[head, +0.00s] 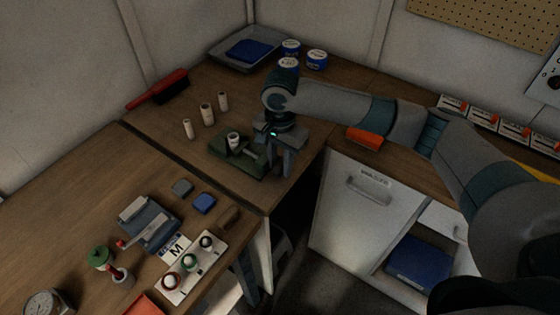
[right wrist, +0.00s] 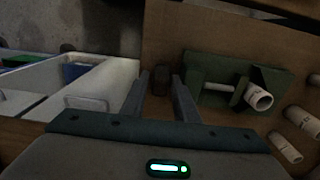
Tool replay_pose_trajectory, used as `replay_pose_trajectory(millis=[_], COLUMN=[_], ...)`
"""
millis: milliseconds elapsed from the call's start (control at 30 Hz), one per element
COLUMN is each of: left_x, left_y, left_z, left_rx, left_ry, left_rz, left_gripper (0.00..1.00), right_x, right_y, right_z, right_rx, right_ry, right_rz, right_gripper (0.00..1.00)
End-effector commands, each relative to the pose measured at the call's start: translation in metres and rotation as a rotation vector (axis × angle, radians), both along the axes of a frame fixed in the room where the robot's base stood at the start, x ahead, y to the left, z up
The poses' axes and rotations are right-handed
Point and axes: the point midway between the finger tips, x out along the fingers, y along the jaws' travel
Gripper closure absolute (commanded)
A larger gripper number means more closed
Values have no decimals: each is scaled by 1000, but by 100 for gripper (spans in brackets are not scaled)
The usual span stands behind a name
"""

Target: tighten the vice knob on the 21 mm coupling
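The green vice (head: 222,158) stands on the back bench near its front edge. A white coupling (head: 234,138) sits at its jaws; in the right wrist view the coupling (right wrist: 258,97) shows its open end beside the vice body (right wrist: 205,68). A dark brown knob (right wrist: 161,78) stands left of the vice there, roughly in line with its screw. My right gripper (right wrist: 160,82) is open, with its fingers on either side of the knob and small gaps visible. In the head view my right gripper (head: 277,158) points down beside the vice, hiding the knob. My left gripper is out of view.
Loose white tubes (head: 207,115) stand behind the vice. A red-handled brush (head: 160,90), grey tray (head: 228,62) and blue-white cans (head: 316,59) lie farther back. White drawers (head: 365,205) stand below the bench. The left bench holds a blue-grey device (head: 150,228).

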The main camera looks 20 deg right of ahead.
Motion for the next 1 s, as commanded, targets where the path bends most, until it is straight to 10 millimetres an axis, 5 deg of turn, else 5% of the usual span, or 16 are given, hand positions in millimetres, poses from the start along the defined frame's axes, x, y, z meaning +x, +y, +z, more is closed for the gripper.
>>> replay_pose_trajectory(millis=[267,400,733,1000], left_x=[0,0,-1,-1], left_y=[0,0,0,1], left_z=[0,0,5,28], left_rx=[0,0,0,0], left_ry=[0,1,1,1], left_rz=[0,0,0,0], left_gripper=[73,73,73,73], right_x=[0,0,0,2], right_y=[0,0,-1,-3], right_z=[-1,-1,1,4], right_rx=[0,0,14,92], right_ry=[0,0,12,74], right_rz=[0,0,-2,-6], right_gripper=[73,100,100,100])
